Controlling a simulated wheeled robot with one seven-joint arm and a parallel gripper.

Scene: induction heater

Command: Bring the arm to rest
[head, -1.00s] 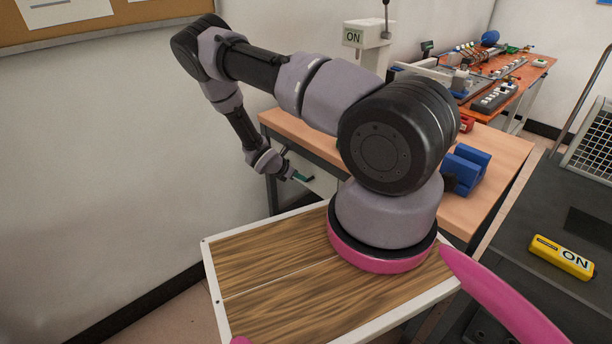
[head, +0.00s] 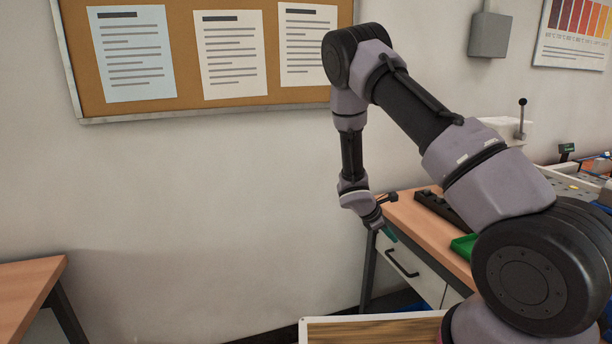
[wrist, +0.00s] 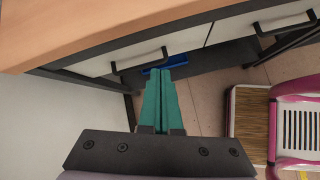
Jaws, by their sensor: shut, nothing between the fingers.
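My gripper (head: 389,233) hangs at the end of my folded arm, in the middle of the head view. It is beside the front left corner of the wooden-topped bench (head: 417,222), in front of the white drawer side. In the wrist view my gripper (wrist: 162,75) points away with its two green fingers together and nothing between them. Bench drawers with black handles (wrist: 140,60) lie beyond the fingertips, and I cannot tell the exact gap.
A green tray (head: 464,246) and a black holder (head: 440,208) stand on the bench. Another wooden table (head: 28,290) stands at lower left. A blue thing (wrist: 168,64) lies beyond the fingertips, low by the drawers. The wall between the tables is clear.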

